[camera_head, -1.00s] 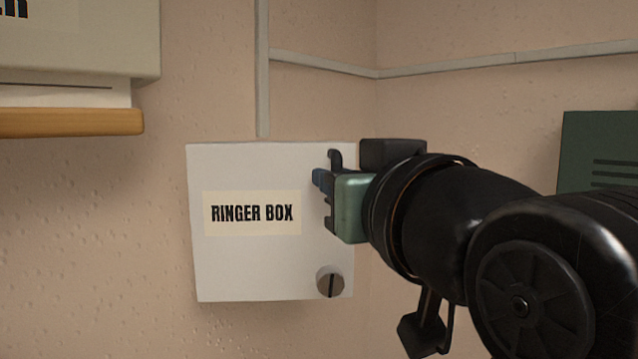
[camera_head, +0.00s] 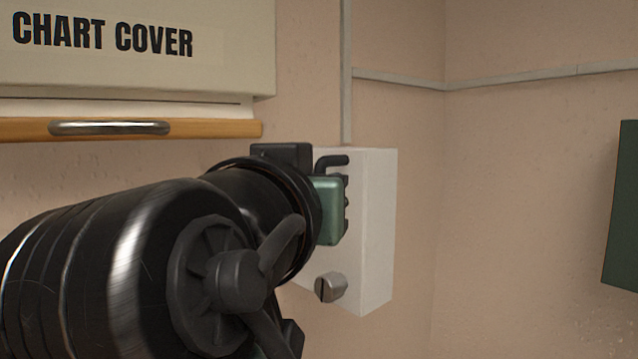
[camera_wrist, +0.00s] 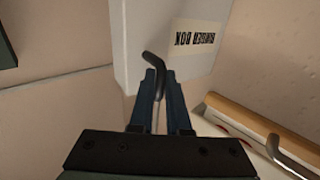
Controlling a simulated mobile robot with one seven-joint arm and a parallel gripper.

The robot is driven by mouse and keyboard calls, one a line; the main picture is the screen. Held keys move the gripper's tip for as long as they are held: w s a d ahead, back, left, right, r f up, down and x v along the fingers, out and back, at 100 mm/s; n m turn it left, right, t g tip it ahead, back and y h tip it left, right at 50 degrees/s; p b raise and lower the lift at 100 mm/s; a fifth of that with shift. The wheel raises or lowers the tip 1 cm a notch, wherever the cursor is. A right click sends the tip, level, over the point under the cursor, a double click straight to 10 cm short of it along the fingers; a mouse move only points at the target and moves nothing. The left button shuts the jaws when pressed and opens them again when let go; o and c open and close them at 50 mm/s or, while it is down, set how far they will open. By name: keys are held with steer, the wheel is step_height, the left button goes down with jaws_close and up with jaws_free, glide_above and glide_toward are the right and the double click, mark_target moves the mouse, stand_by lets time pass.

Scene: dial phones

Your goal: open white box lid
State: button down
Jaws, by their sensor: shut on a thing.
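The white box (camera_head: 375,230) hangs on the wall, now seen from its right side. Its front is mostly hidden behind my arm; the lid looks closed. A dark hooked handle (camera_head: 332,161) sticks out from its front near the top, and a round slotted knob (camera_head: 331,287) sits at the lower right. My gripper (camera_head: 340,200) is at the handle. In the wrist view my gripper (camera_wrist: 160,95) has its blue fingers shut on the dark handle (camera_wrist: 154,62). The RINGER BOX label (camera_wrist: 195,38) shows upside down on the white box (camera_wrist: 145,30).
A cream chart cover cabinet (camera_head: 150,60) with a wooden ledge (camera_head: 215,128) and metal pull (camera_head: 110,128) is at upper left, close to my arm. A conduit (camera_head: 346,70) runs above the box. A dark green panel (camera_head: 622,210) is at the right edge. Wall between is bare.

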steer(key=shift+a+r+h, duration=0.15)
steer(key=shift+a+h, duration=0.15)
steer(key=shift+a, duration=0.1)
steer(key=shift+s+m, duration=0.1)
steer(key=shift+m, duration=0.2)
steer(key=c, duration=1.3)
jaws_free()
steer(key=shift+o, duration=0.7)
steer(key=p+v, duration=0.3)
steer(key=v, duration=0.9)
steer(key=shift+s+a, duration=0.25)
steer(key=shift+s, duration=0.05)
